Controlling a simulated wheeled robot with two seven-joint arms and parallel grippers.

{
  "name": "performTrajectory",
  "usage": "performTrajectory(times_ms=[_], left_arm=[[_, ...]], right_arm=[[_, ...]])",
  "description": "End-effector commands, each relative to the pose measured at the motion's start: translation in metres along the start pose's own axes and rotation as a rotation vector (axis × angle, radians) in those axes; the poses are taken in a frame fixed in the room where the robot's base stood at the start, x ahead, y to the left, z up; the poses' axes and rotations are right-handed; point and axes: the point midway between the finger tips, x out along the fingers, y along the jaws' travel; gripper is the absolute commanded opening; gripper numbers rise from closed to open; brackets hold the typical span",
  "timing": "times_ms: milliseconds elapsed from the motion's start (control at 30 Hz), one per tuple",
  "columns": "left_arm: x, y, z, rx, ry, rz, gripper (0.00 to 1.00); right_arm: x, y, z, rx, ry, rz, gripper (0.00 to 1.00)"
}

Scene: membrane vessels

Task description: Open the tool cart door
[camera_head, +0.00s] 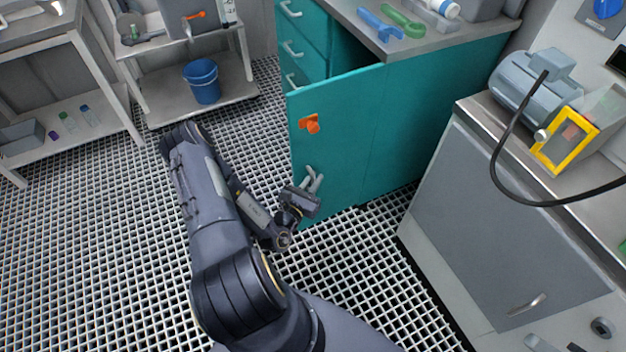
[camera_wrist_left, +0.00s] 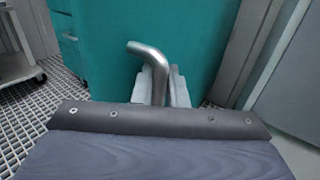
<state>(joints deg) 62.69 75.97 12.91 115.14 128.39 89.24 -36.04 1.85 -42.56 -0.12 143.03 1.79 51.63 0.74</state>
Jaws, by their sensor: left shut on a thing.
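The teal tool cart (camera_head: 450,100) stands at the centre right of the head view. Its door (camera_head: 350,130) stands partly open, with a dark gap (camera_head: 345,55) behind its top edge, beside the drawers. An orange latch knob (camera_head: 310,124) is on the door's upper left part. My left gripper (camera_head: 310,187) is low at the door's front and shut on the silver door handle. In the left wrist view the bent handle (camera_wrist_left: 150,55) rises between my left gripper's pale fingers (camera_wrist_left: 164,85). The fingers hide its lower part. My right gripper is not in view.
A grey cabinet (camera_head: 490,220) stands right of the cart, with a narrow floor strip between. Shelving (camera_head: 195,85) with a blue bucket (camera_head: 202,80) is at the back left. The grid floor (camera_head: 110,240) left of my arm is clear.

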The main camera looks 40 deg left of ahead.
Motion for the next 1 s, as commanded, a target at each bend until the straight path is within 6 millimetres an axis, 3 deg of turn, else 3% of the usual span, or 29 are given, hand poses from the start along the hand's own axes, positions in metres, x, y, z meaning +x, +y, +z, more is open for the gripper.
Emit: performTrajectory(times_ms=[267,300,333,667,1000], left_arm=[[0.001,-0.001,0.001,-0.001,-0.003,-0.002,0.00],[0.001,-0.001,0.001,-0.001,-0.003,-0.002,0.14],[0.001,-0.001,0.001,-0.001,-0.003,-0.002,0.18],[-0.003,0.000,0.000,-0.001,0.000,0.000,0.18],[-0.057,0.000,0.000,-0.003,0.003,0.001,0.18]], right_arm=[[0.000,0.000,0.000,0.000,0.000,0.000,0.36],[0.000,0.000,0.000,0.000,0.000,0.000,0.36],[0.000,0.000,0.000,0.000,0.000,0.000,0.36],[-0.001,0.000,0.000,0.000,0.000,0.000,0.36],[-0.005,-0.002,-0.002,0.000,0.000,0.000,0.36]])
